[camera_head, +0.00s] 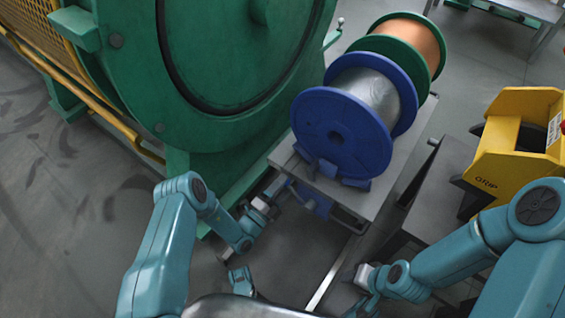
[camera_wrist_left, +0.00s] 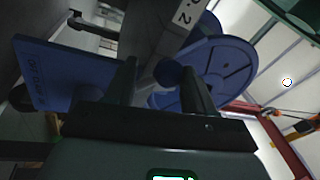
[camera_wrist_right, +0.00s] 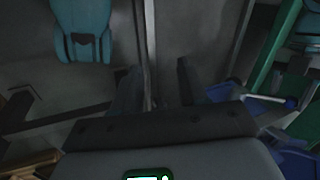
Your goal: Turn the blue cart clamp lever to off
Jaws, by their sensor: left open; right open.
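The cart (camera_head: 375,205) stands beside the green machine and carries a blue-flanged spool (camera_head: 335,125) of silver wire. Under its front edge is a blue plate (camera_head: 318,203), which shows with small unreadable lettering in the left wrist view (camera_wrist_left: 45,75). A blue rounded knob (camera_wrist_left: 168,71), seemingly the clamp lever's end, appears between the fingers of my left gripper (camera_wrist_left: 160,85). That gripper (camera_head: 280,190) is open at the cart's front left; contact cannot be told. The lever's shaft is mostly hidden. My right gripper (camera_wrist_right: 157,88) is open and empty, low in front of the cart.
The big green machine (camera_head: 225,120) stands close on the left. A green-flanged copper spool (camera_head: 405,38) is behind the blue one. A yellow frame marked GRIP (camera_head: 495,155) stands on the right. Grey floor (camera_head: 60,210) is open at the left.

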